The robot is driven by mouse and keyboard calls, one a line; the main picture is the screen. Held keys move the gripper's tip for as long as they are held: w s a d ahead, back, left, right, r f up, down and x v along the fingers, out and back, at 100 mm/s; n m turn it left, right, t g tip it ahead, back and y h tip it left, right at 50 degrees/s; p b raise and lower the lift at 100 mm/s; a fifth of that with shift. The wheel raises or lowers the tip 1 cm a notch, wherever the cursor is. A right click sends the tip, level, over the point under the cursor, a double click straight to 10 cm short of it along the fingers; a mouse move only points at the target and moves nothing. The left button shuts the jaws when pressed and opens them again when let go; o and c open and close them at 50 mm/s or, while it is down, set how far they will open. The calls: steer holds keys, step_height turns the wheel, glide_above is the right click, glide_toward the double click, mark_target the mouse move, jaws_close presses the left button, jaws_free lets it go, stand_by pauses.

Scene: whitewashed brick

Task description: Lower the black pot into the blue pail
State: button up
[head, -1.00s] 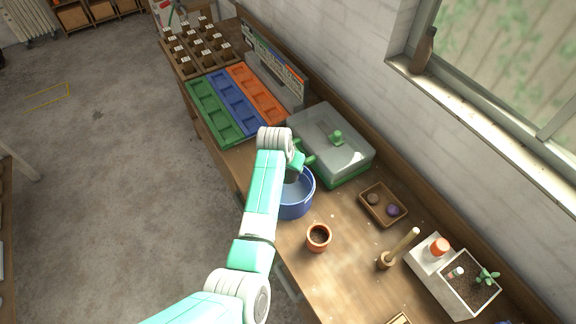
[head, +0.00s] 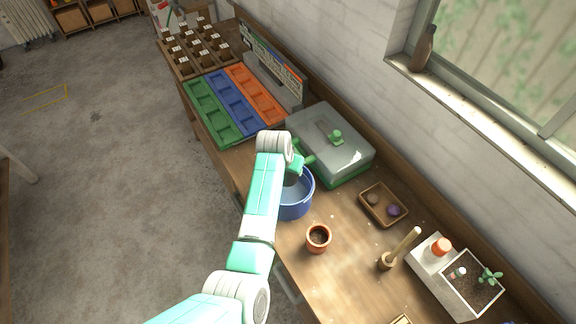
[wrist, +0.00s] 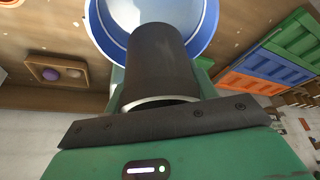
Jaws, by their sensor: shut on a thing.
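The black pot (wrist: 160,60) is dark with a pale rim at its near end in the wrist view. My gripper (wrist: 161,82) is shut on it, with green fingers at its sides. The blue pail (wrist: 97,28) lies beyond the pot in the wrist view, its pale inside showing around the pot's far end. In the head view the blue pail (head: 296,209) stands on the bench with my gripper (head: 297,168) over its far side. My arm hides most of the pot and part of the pail there. I cannot tell how deep the pot's lower end is.
A terracotta pot (head: 318,238) stands just in front of the pail. A grey-lidded green box (head: 335,150) is close behind it. A wooden tray (head: 382,205) with small round things lies to the right. Green, blue and orange trays (head: 240,102) lie at the far left.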

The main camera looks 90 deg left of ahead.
steer(key=shift+f+b, duration=2.9)
steer(key=shift+f, duration=1.4)
steer(key=shift+f+b, duration=1.9)
steer(key=shift+f, duration=0.6)
steer(key=o, duration=1.2)
steer(key=p+v, duration=0.1)
steer(key=v, duration=0.7)
